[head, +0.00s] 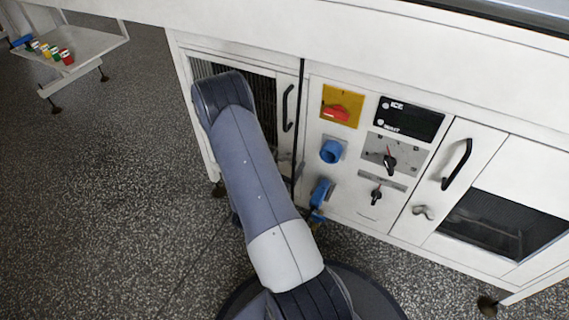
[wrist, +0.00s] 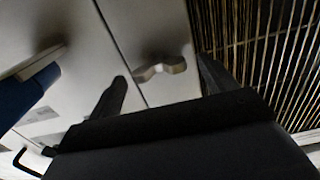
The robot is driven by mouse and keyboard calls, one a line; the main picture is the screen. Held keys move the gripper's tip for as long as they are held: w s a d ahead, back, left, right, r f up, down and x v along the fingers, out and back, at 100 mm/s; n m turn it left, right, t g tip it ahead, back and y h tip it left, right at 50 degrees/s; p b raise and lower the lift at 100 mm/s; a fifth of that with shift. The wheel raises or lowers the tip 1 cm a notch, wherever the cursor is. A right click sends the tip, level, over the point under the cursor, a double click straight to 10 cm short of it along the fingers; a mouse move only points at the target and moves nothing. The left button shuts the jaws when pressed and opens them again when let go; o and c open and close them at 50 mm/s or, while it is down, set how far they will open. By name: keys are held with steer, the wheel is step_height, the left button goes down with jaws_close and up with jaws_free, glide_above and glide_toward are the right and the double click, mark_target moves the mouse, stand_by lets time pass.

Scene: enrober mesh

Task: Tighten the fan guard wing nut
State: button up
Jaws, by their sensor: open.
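The wing nut (wrist: 160,68) is a small metal two-lobed piece on the pale cabinet panel, beside the wire fan guard (wrist: 265,50) in the wrist view. My gripper (wrist: 164,77) is open, with one dark finger to the left of the wing nut and the other to its right. The wing nut appears between the fingertips, with a gap on the left side; I cannot tell how far in front of it the fingers are. In the head view my arm hides this wing nut and the gripper, and covers part of the grille (head: 200,68).
A panel with a red switch (head: 336,113), a blue socket (head: 331,151) and knobs is right of the arm. Black door handles (head: 288,108) stick out. Another winged fastener (head: 423,212) is on the right door. A low table (head: 85,50) stands far left; open floor lies between.

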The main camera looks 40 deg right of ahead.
steer(key=shift+a, duration=0.1)
steer(key=p+v, duration=0.2)
steer(key=v, duration=0.8)
steer(key=shift+s+a, duration=0.15)
steer(key=shift+a, duration=0.15)
steer(key=shift+d+f, duration=0.1)
steer(key=shift+b+x, duration=1)
steer(key=shift+x, duration=4.35)
